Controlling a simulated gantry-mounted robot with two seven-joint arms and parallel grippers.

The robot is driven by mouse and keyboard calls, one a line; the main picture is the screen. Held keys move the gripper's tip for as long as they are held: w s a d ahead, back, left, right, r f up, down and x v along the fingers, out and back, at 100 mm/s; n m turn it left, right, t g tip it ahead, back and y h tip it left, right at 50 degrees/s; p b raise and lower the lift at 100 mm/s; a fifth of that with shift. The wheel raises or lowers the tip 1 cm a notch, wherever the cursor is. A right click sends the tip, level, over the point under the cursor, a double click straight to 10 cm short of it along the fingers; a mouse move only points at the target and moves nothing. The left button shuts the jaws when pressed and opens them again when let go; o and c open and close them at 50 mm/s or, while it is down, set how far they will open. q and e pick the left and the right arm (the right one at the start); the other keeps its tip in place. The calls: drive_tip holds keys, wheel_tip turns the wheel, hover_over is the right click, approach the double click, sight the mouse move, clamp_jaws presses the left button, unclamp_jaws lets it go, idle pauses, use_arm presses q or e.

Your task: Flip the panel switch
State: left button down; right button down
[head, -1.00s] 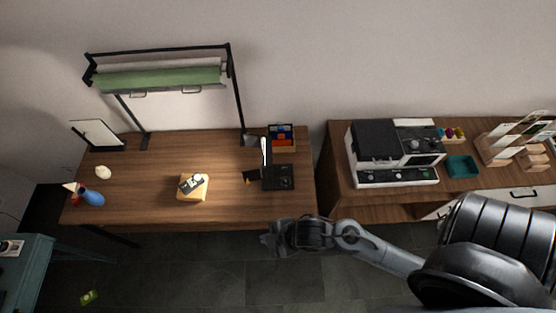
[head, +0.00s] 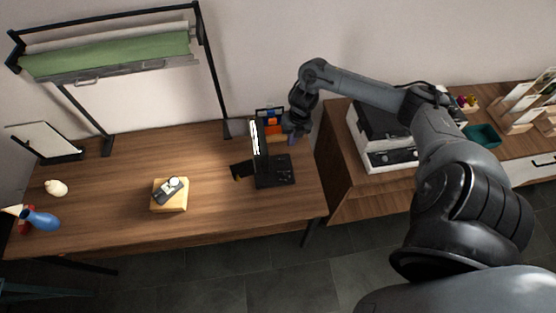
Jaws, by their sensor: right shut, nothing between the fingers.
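A black panel box (head: 276,172) with small marks on its top lies near the right end of the wooden table; a thin upright piece with a bright white strip (head: 256,143) rises at its left side. A small dark device with a pale round part (head: 170,188) sits on a yellowish block (head: 170,203) at mid table. I cannot tell which of these carries the panel switch; no lever is clear at this size. My right gripper (head: 292,137) points down, shut and empty, just behind and right of the black box, apparently above it. My left gripper is out of view.
A black-and-silver machine (head: 390,150) sits on the cabinet to the right. A frame with a green roll (head: 108,57) rises at the back left. The table's front middle is clear.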

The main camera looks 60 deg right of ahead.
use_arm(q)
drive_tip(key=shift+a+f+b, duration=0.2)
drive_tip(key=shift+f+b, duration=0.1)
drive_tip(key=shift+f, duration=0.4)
use_arm(e)
drive_tip(key=shift+w+d+r+t, duration=0.15)
drive_tip(key=shift+w+d+r, duration=0.1)
drive_tip(key=shift+w, duration=0.2)
drive_tip(key=shift+w+d+r+t, duration=0.15)
drive_tip(key=shift+w+r, duration=0.05)
drive_tip(key=shift+w, duration=0.25)
drive_tip(key=shift+f, duration=0.1)
drive_tip(key=b, duration=0.1)
approach(279, 159)
drive_tip(key=x, duration=0.5)
drive_tip(key=shift+a, duration=0.2)
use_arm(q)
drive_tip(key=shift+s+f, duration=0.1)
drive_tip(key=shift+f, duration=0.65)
use_arm(e)
drive_tip(key=shift+x, duration=0.9)
drive_tip(key=shift+d, duration=0.1)
